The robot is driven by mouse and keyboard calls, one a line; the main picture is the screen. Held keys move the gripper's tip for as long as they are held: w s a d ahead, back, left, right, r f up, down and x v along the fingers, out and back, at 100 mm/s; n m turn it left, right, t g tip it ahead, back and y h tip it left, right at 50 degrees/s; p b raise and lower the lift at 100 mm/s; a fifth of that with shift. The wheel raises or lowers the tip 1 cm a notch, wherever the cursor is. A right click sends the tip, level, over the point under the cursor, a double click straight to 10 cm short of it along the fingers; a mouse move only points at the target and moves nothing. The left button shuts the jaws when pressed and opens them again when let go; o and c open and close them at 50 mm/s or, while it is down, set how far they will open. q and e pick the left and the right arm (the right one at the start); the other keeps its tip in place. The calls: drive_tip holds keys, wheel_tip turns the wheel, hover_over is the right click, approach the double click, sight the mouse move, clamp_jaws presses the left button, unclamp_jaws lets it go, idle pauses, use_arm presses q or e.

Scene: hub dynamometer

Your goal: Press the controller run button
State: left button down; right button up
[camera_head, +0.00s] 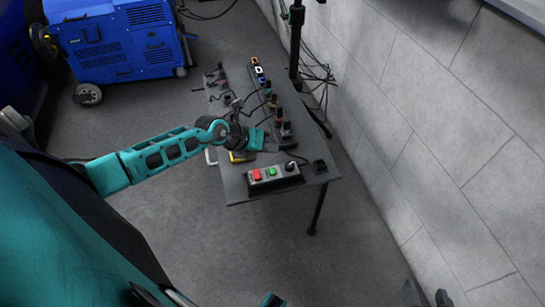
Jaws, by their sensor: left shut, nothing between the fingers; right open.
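The controller box (263,183) lies at the front of the dark table. Its top carries a red button (257,174), a green button (272,171), which I take as the run button, and a black knob (290,166). No label is readable. My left gripper (286,144) reaches over the table behind the controller; its dark fingers are shut and hard to make out against the tabletop. It looks apart from the green button.
A power strip and several dark connectors stand along the table (232,190). A yellow item (241,156) lies beneath my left wrist. A black post (296,45) and loose cables stand by the grey wall (420,130). A blue machine (118,40) is at back left.

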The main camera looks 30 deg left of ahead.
use_arm(q)
drive_tip(key=b, duration=0.5)
hover_over(269, 171)
wheel_tip(269, 171, down, 5)
drive_tip(key=shift+f+b, duration=0.35)
drive_tip(key=shift+f, duration=0.5)
idle(0.4)
drive_tip(key=shift+f, duration=0.15)
idle(0.5)
drive_tip(key=shift+f, duration=0.3)
drive_tip(key=shift+f+b, duration=0.3)
drive_tip(key=shift+f, duration=0.2)
idle(0.6)
drive_tip(key=shift+r, duration=0.1)
drive_tip(key=shift+r+p, duration=0.8)
drive_tip(key=shift+p, duration=0.35)
